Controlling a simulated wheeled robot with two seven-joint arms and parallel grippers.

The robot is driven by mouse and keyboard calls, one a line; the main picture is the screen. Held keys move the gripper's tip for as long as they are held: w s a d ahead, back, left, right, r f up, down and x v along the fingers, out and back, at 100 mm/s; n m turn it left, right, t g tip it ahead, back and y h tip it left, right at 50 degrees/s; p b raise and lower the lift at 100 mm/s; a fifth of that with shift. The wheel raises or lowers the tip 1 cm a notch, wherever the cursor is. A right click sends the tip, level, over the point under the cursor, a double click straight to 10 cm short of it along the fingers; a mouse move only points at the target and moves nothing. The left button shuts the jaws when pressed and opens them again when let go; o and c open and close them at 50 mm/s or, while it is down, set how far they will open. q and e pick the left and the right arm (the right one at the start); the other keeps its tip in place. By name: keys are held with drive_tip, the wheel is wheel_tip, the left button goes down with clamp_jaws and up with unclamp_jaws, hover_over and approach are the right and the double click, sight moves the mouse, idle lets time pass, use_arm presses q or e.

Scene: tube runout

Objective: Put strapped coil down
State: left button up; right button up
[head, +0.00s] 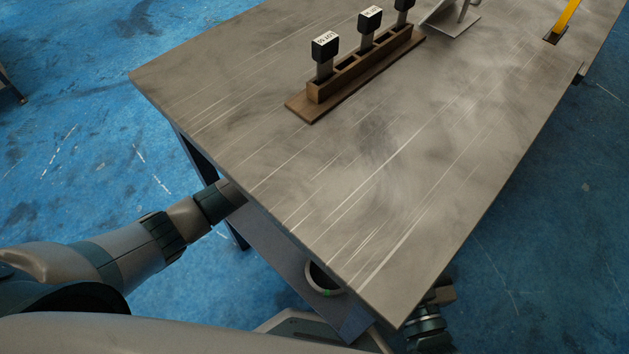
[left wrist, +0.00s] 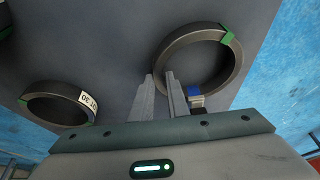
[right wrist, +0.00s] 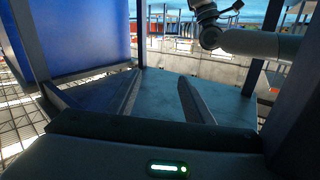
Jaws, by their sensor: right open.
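In the left wrist view a dark ring-shaped strapped coil (left wrist: 233,68) with a green strap and a blue patch at its lower edge is over a grey surface. My left gripper (left wrist: 160,76) has its narrow-set fingers on either side of the coil's left wall, shut on it. Whether the coil touches the surface is unclear. In the head view the left fingertips are hidden beneath the table. My right gripper (right wrist: 157,82) is open and empty; in the head view the right arm shows beyond the table's near right corner.
A second coil (left wrist: 58,122) with a white label and green straps lies at lower left. A coil (head: 335,292) shows on the lower shelf (head: 290,250) below the table (head: 370,160). On top stand a wooden rack (head: 330,88) with black-capped tools and a metal stand.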

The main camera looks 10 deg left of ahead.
use_arm(q)
drive_tip(key=shift+o, duration=0.5)
drive_tip(key=shift+r, duration=0.1)
drive_tip(key=shift+r, duration=0.15)
drive_tip(key=shift+s+a+r, duration=0.1)
drive_tip(key=shift+r, duration=0.1)
drive_tip(key=p+v, duration=0.3)
drive_tip(key=v, duration=0.8)
drive_tip(key=shift+p, duration=0.3)
use_arm(e)
drive_tip(key=s+d+f+g+h, duration=0.1)
drive_tip(key=s+d+f+g, duration=0.1)
drive_tip(key=f, duration=0.3)
drive_tip(key=s+d+f+g+h, duration=0.1)
drive_tip(key=s+d+f+g, duration=0.1)
drive_tip(key=f+g, duration=0.3)
drive_tip(key=shift+s+f+m+g, duration=0.3)
drive_tip(key=shift+s+f, duration=0.15)
drive_tip(key=shift+f, duration=0.15)
use_arm(q)
drive_tip(key=shift+s, duration=0.1)
